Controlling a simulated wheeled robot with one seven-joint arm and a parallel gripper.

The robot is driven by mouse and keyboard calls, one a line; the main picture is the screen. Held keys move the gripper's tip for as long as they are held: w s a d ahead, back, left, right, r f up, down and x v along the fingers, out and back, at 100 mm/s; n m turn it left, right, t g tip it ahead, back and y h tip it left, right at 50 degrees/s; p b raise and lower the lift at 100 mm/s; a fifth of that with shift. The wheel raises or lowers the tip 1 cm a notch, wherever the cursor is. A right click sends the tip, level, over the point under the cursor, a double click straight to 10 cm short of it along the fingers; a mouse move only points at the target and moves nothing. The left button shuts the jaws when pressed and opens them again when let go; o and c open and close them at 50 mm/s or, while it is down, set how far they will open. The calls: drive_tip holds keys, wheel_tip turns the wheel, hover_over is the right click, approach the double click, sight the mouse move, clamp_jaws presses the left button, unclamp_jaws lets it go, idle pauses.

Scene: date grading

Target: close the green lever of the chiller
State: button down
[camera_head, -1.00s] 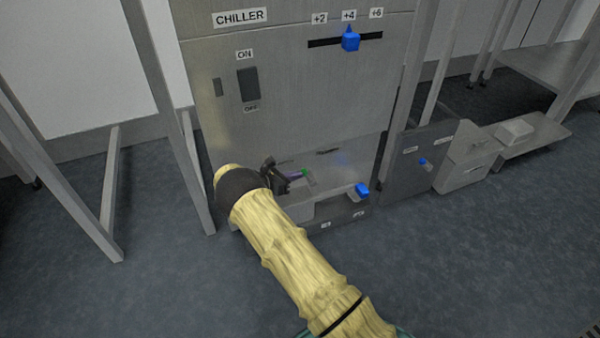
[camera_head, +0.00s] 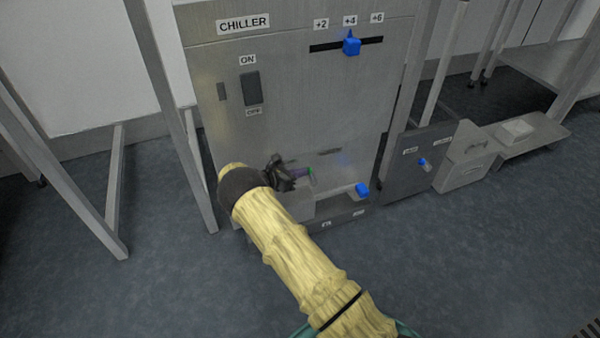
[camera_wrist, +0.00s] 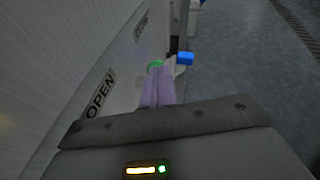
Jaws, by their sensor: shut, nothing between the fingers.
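The chiller (camera_head: 300,115) is a grey metal cabinet with a CHILLER label. Its green lever (camera_head: 309,170) shows as a small green spot low on the front, just beyond my gripper (camera_head: 298,172). In the wrist view the green lever (camera_wrist: 155,65) is a green piece at the tips of the purple fingers of my gripper (camera_wrist: 159,75), which are shut together. The fingers hide part of the lever, and I cannot tell whether they touch it. An OPEN label (camera_wrist: 100,94) is on the panel left of the fingers.
A blue knob (camera_head: 362,190) sticks out low on the right, also seen in the wrist view (camera_wrist: 184,58). A blue slider (camera_head: 351,43) stands at +4, and a dark ON/OFF switch (camera_head: 252,88) is at upper left. A metal frame leg (camera_head: 190,165) stands left. Floor in front is clear.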

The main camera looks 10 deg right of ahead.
drive_tip(key=s+a+r+p, duration=0.5)
drive_tip(key=a+r, duration=0.1)
drive_tip(key=a, duration=0.3)
drive_tip(key=shift+s+a+r, duration=0.3)
drive_tip(key=shift+s+r, duration=0.1)
